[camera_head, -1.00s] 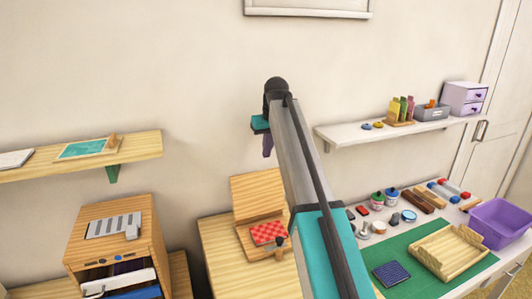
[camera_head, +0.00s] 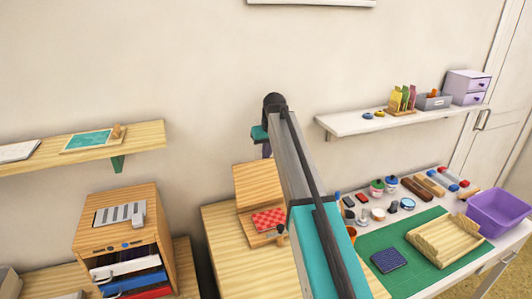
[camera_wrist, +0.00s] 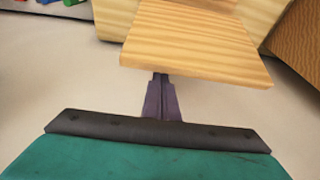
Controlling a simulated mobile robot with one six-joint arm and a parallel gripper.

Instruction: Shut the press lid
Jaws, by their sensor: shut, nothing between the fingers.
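The press (camera_head: 255,228) is a pale wooden block on the wooden table, with a red checkered pad (camera_head: 268,219) on it. Its wooden lid (camera_head: 258,184) stands raised at the back. My gripper (camera_head: 266,152) is near the lid's top edge, partly hidden behind my arm. In the wrist view, my purple fingers (camera_wrist: 160,82) are together and empty, with their tips at the near edge of the lid (camera_wrist: 190,38). I cannot tell whether they touch it.
A wooden cabinet (camera_head: 149,221) with folders stands left of the press. A desk with a green mat (camera_head: 414,267), inkpads, a wooden tray (camera_head: 445,240) and a purple bin (camera_head: 499,212) is at right. Wall shelves hang at left (camera_head: 143,136) and right (camera_head: 350,122).

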